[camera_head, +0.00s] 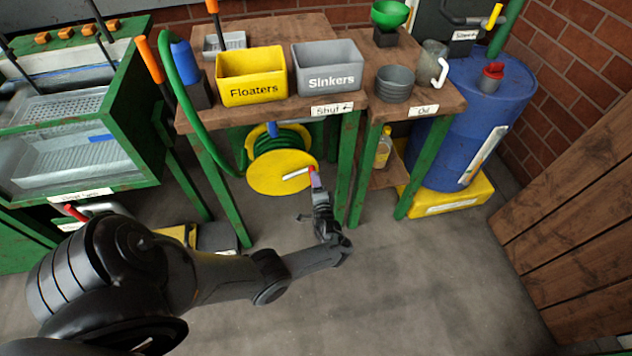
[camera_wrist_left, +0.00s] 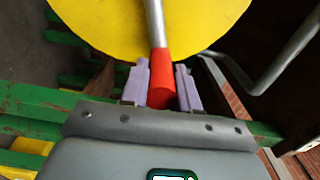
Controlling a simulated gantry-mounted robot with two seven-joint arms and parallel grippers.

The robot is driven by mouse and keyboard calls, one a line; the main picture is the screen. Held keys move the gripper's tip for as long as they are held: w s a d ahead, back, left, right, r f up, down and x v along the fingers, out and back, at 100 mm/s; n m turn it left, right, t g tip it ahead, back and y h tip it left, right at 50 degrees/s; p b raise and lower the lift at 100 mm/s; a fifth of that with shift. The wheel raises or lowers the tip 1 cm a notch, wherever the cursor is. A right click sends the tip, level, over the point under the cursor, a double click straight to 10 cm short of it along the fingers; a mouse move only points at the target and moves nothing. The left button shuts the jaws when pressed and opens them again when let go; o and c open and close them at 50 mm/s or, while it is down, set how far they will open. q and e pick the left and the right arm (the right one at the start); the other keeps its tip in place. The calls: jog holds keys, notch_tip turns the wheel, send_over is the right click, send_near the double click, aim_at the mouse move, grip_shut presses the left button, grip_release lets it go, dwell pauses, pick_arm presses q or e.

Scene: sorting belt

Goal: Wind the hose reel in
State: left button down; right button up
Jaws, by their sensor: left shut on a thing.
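The hose reel shows as a yellow disc (camera_head: 270,180) under the bench, with green hose (camera_head: 283,140) wound behind it. A metal crank bar (camera_head: 295,175) crosses the disc and ends in a red handle (camera_head: 311,169). My left gripper (camera_head: 315,179) is shut on the red handle at the disc's right side. In the left wrist view, the red handle (camera_wrist_left: 161,68) lies between the two pale purple fingers (camera_wrist_left: 162,88), and the crank bar (camera_wrist_left: 154,22) runs up over the yellow disc (camera_wrist_left: 100,22). A length of hose (camera_head: 186,115) loops up to the left. My right gripper is not in view.
A yellow Floaters bin (camera_head: 252,90) and a grey Sinkers bin (camera_head: 328,82) stand on the bench above the reel. Green bench legs (camera_head: 344,165) flank it. A blue drum (camera_head: 455,150) stands to the right. The floor in front is clear.

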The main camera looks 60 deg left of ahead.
pick_arm(q)
jog(key=c, duration=0.8)
grip_release()
jog(key=shift+s, duration=0.1)
jog(key=shift+c, duration=0.2)
jog(key=shift+d, duration=0.1)
jog(key=shift+d, duration=0.3)
jog(key=p+v, duration=0.2)
jog(key=v, duration=0.8)
jog(key=shift+s+p, duration=0.15)
jog(key=shift+p, duration=0.2)
